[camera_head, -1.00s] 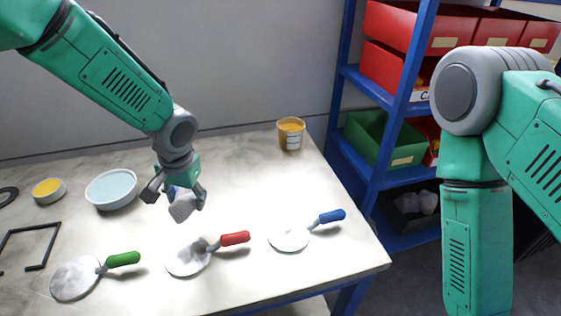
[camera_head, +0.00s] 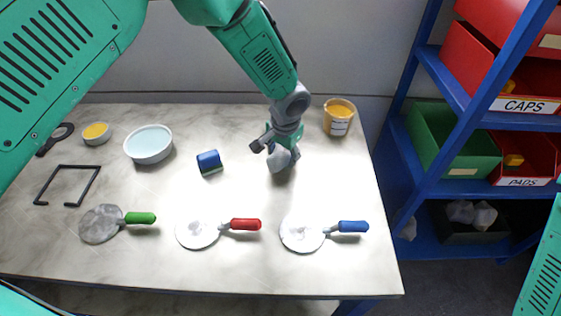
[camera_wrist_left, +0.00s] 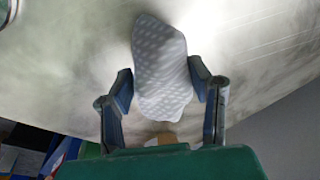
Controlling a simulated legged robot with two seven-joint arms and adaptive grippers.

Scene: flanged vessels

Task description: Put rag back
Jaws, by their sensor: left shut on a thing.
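My left gripper (camera_head: 280,146) is shut on a pale grey-white rag (camera_head: 279,161), over the right back part of the table, left of the yellow-filled tub. In the left wrist view the patterned rag (camera_wrist_left: 160,70) hangs between the two fingers (camera_wrist_left: 160,92). A dark bin (camera_head: 468,232) with crumpled pale cloths (camera_head: 472,213) stands on the lower shelf of the blue rack at the right. My right gripper is out of view.
The blue rack (camera_head: 432,165) also holds a green bin (camera_head: 450,150) and red bins (camera_head: 525,160). The table (camera_head: 330,270) bears a yellow-filled tub (camera_head: 339,118), a blue block (camera_head: 209,161), a bowl (camera_head: 148,145) and several round tools with coloured handles along its front (camera_head: 245,224).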

